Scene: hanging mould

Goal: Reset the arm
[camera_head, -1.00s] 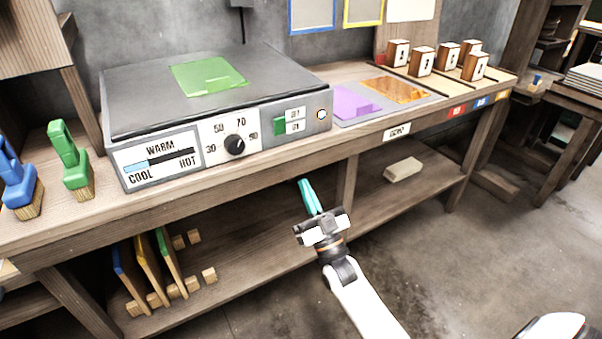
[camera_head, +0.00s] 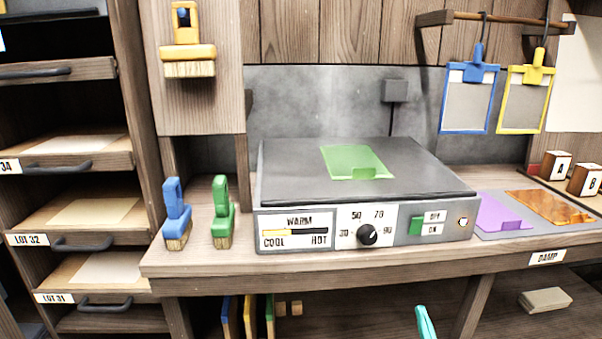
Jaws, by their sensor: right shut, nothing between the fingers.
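My right gripper (camera_head: 425,322) shows only as teal fingertips at the bottom edge, in front of the bench. Its fingers are together with nothing between them, and the rest of the arm is out of the picture. It is apart from the bench and everything on it. My left gripper is not in the picture.
A grey hot plate (camera_head: 290,175) with a green sheet (camera_head: 350,160) stands on the bench (camera_head: 190,262). Blue (camera_head: 176,205) and green (camera_head: 221,212) brushes stand left of it. Purple (camera_head: 497,212) and orange (camera_head: 553,206) sheets lie right. Blue (camera_head: 467,100) and yellow (camera_head: 525,100) moulds hang from a rail.

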